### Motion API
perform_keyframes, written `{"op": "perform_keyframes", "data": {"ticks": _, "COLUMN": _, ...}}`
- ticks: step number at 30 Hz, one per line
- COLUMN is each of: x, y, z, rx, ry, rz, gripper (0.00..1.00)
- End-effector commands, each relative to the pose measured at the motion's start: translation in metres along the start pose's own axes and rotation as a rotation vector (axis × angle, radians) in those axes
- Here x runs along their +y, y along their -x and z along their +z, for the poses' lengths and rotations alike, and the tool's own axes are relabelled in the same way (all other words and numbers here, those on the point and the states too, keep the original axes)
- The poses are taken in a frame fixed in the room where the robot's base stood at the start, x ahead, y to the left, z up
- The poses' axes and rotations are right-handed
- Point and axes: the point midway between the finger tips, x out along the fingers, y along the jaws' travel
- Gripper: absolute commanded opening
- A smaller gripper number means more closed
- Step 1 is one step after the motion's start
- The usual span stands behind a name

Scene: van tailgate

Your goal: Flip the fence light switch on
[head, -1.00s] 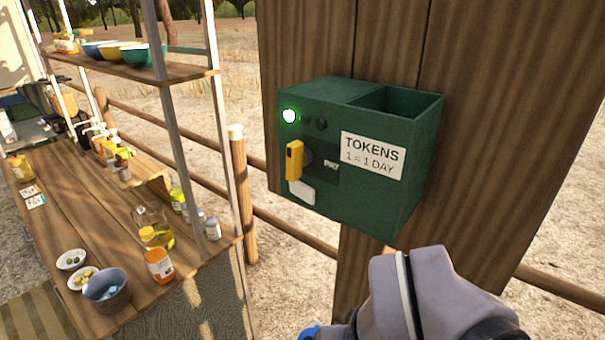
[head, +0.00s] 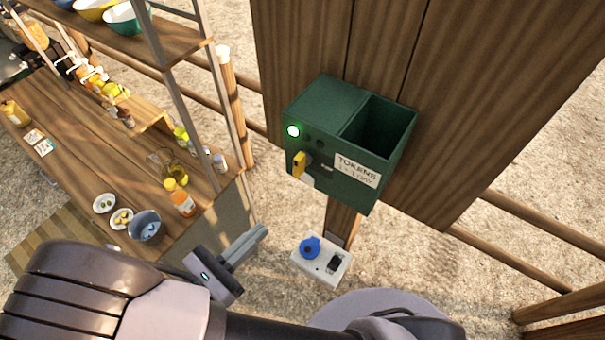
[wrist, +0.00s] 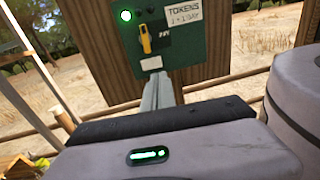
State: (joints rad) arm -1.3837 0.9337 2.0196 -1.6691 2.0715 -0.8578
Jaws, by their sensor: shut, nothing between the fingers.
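A white box (head: 309,270) is fixed low on the post, below the green token box. It carries a round blue knob (head: 309,247) and a small black switch (head: 335,263); which way the switch is set is too small to tell. No label shows that it is the fence light switch. My gripper (head: 264,231) is shut and empty, left of the white box and apart from it. In the wrist view my shut fingers (wrist: 160,78) point toward the token box, and the white box is not visible there.
The green token box (head: 328,145) has a lit green lamp (head: 293,131), a yellow lever (head: 300,165) and an open top bin. A wooden counter (head: 75,155) with bottles, bowls and a shelf stands left. Fence rails (head: 535,225) run behind. My arm fills the lower left.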

Motion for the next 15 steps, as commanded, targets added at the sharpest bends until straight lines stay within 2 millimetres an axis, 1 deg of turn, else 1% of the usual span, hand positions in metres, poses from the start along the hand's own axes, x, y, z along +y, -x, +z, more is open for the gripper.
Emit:
{"op": "perform_keyframes", "data": {"ticks": 4, "x": 0.000, "y": -0.002, "z": 0.000, "rx": 0.001, "ry": -0.001, "rz": -0.002, "gripper": 0.00}}
{"op": "perform_keyframes", "data": {"ticks": 7, "x": -0.001, "y": -0.011, "z": 0.001, "rx": 0.000, "ry": -0.001, "rz": -0.005, "gripper": 0.00}}
{"op": "perform_keyframes", "data": {"ticks": 11, "x": -0.001, "y": -0.037, "z": 0.001, "rx": 0.001, "ry": 0.000, "rz": -0.007, "gripper": 0.00}}
{"op": "perform_keyframes", "data": {"ticks": 15, "x": -0.002, "y": -0.069, "z": 0.002, "rx": 0.001, "ry": 0.000, "rz": -0.008, "gripper": 0.00}}
